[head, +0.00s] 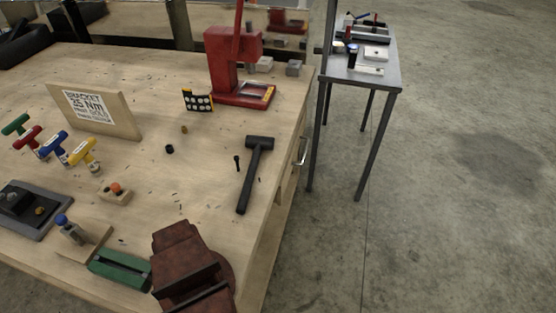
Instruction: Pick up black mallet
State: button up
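The black mallet (251,176) lies flat on the wooden workbench (205,135), close to its right edge. Its head is at the far end and its handle points toward the near side, slightly left. Nothing covers it. A small black bolt-like piece (237,163) lies just left of the mallet, apart from it. My gripper is not in the head view.
A red press (232,65) stands behind the mallet, and a dark red vise (187,265) stands in front. A sign board (95,110), T-handled tools (55,147) and a green block (119,269) occupy the left. A grey side table (362,75) stands right; floor is clear.

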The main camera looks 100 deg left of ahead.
aim_at(259, 142)
jog(key=i, duration=0.7)
jog(key=z, duration=3.2)
jog(key=k, duration=0.8)
jog(key=z, duration=0.05)
